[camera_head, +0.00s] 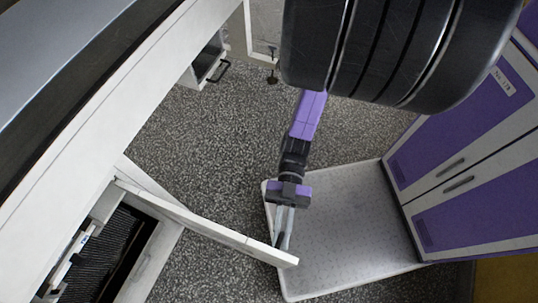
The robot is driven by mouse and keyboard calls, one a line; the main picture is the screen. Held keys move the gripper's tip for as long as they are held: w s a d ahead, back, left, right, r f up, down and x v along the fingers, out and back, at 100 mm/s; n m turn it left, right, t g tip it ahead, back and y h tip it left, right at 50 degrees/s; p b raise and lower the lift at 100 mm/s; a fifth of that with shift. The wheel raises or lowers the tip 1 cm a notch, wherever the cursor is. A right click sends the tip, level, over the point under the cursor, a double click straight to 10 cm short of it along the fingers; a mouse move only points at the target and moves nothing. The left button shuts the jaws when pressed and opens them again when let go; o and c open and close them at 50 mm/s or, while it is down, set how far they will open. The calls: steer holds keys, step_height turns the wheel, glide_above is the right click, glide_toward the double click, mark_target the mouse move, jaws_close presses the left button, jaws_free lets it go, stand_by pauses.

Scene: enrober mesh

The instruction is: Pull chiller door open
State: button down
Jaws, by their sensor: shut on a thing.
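The chiller door (205,224) is a white panel at the lower left, seen nearly edge-on. It stands swung out from the white machine body, and its free end reaches to the lower middle of the picture. The opening behind it shows a dark ribbed interior (103,252). My gripper (282,242) is at the door's free end, on its far side. Its fingers are shut on what appears to be the door's handle, which is mostly hidden by the fingers and the door edge.
A light base plate or low platform (345,222) lies below my gripper. Purple cabinets (470,190) with dark handles stand at the right. The long white machine edge (90,125) runs along the left. Speckled grey floor (205,150) is clear between.

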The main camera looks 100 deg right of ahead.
steer(key=shift+s+d, duration=0.1)
steer(key=shift+d, duration=0.1)
steer(key=c, duration=1.5)
jaws_free()
steer(key=v, duration=0.7)
steer(key=shift+d, duration=0.4)
steer(key=shift+s, duration=0.1)
